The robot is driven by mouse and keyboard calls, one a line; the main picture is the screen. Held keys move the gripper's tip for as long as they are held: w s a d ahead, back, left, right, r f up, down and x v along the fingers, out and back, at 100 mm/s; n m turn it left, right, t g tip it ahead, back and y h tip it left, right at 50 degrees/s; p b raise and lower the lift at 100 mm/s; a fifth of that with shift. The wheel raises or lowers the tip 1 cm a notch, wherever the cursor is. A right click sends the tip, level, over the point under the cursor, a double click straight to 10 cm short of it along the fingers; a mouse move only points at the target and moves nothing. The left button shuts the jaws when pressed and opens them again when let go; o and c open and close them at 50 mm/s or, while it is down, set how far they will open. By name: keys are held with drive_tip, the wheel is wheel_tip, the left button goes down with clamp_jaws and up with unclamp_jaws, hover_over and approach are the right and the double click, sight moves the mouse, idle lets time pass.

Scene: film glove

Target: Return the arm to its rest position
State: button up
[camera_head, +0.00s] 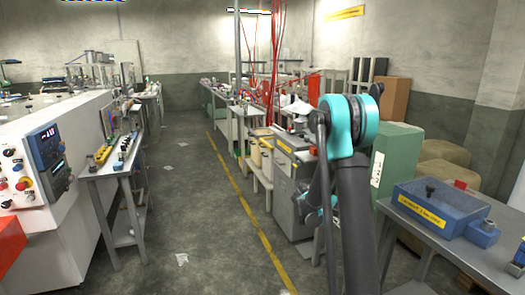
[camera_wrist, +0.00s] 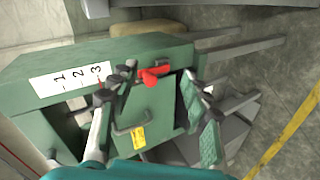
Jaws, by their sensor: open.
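My gripper (camera_wrist: 158,88) is open in the wrist view, with its two fingers spread wide and nothing between them. Behind the fingers is a green cabinet (camera_wrist: 140,50) with a white label marked 1, 2, 3; whether the fingers touch it cannot be told. A red part (camera_wrist: 154,74) shows on the cabinet between the fingers. In the head view my arm stands up at right of centre, bent at a teal joint, and its lower end hides part of the grey cabinet. The gripper's fingertips cannot be made out there.
The green cabinet (camera_head: 397,160) stands right of my arm. A table (camera_head: 455,245) with a blue box (camera_head: 440,207) is at the front right. A grey cabinet (camera_head: 288,190) is left of the arm. The aisle floor (camera_head: 205,215) is open, with machines along the left.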

drive_tip(key=s+a+y, duration=0.3)
drive_tip(key=s+a, duration=0.2)
drive_tip(key=s, duration=0.6)
drive_tip(key=s+a+f+m+y, duration=0.1)
drive_tip(key=s+a+y, duration=0.3)
drive_tip(key=s, duration=0.6)
drive_tip(key=s+a+f+y, duration=0.1)
drive_tip(key=s+a+y, duration=0.3)
drive_tip(key=s+a, duration=0.3)
drive_tip(key=s, duration=0.4)
drive_tip(key=shift+s+a, duration=0.15)
drive_tip(key=shift+s, duration=0.2)
